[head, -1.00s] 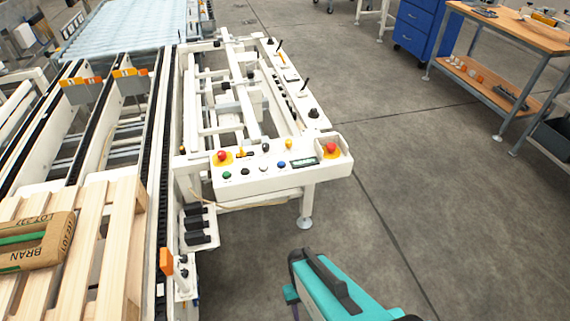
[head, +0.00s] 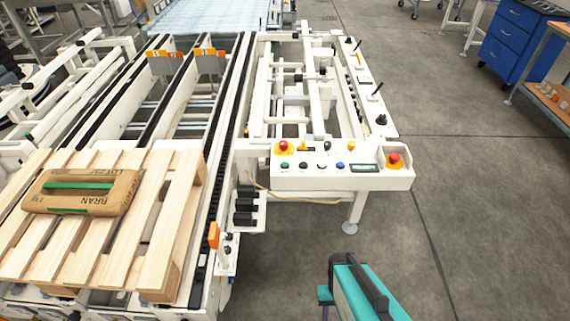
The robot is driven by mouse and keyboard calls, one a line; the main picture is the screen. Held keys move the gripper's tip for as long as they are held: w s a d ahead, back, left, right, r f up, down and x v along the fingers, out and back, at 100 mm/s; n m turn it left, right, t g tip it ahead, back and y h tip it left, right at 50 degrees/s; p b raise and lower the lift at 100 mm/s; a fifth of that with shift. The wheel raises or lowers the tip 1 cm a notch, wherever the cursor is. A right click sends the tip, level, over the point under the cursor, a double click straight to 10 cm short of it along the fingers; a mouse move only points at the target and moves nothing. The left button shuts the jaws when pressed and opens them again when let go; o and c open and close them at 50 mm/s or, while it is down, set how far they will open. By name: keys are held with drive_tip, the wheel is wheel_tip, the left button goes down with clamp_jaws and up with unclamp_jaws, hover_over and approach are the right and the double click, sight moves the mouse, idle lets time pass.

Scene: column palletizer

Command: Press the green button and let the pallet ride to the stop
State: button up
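The green button (head: 284,165) is at the left end of a row of buttons on the white control panel (head: 310,182). The wooden pallet (head: 152,262) lies on the chain conveyor at the lower left, with one brown bag (head: 82,192) with a green stripe on it. Two upright stop plates with orange tops (head: 210,62) stand between the rails farther up the conveyor, apart from the pallet. My teal arm shows at the bottom, right of the conveyor and well short of the panel. My gripper's fingers are not visible.
Red emergency buttons (head: 395,160) sit on the panel's right and left. An orange-capped post (head: 213,235) stands beside the pallet's right edge. Blue rollers (head: 210,16) lie at the back. A blue cabinet (head: 515,42) and wooden bench are at upper right. The floor right of the panel is clear.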

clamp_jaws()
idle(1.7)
